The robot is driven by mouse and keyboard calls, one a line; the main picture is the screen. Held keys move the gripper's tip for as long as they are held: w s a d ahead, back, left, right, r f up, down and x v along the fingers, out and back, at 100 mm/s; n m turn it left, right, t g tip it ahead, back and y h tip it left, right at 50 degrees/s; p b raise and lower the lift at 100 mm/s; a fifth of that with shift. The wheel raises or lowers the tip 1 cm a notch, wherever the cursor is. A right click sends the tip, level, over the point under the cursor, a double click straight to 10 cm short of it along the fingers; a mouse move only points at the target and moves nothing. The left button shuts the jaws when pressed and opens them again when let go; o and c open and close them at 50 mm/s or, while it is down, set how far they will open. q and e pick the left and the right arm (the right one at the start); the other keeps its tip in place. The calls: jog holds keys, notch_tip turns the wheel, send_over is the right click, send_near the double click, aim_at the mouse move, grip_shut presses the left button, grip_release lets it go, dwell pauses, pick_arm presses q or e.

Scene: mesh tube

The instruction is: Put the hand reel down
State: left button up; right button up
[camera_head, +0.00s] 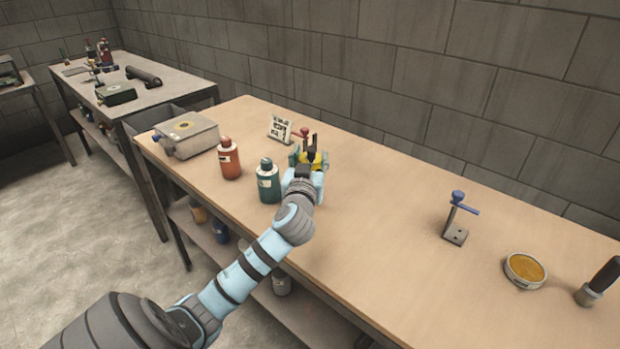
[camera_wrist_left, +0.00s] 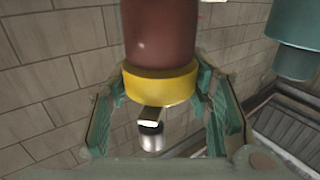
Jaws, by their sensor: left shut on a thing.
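The hand reel has a yellow part (camera_head: 315,157) between the fingers of my left gripper (camera_head: 308,159), with a dark upright piece above it and a dark red knob beside it. In the left wrist view, a brown-red cylinder with a yellow band (camera_wrist_left: 160,86) and a short metal end show between the teal fingers. My left gripper is shut on the reel, over the back half of the workbench (camera_head: 400,210). Whether the reel touches the bench top is hidden. My right gripper is not in view.
A red bottle (camera_head: 229,158) and a teal bottle (camera_head: 268,181) stand left of the gripper. A blue-topped stand (camera_head: 456,220) and a round tin (camera_head: 524,269) are at right. The bench middle is clear.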

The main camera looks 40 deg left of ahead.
pick_arm(q)
notch_tip(320, 180, down, 4)
jog(key=shift+b, duration=0.45)
jog(key=shift+r, duration=0.1)
jog(key=o, duration=1.2)
jog(key=shift+o, duration=0.2)
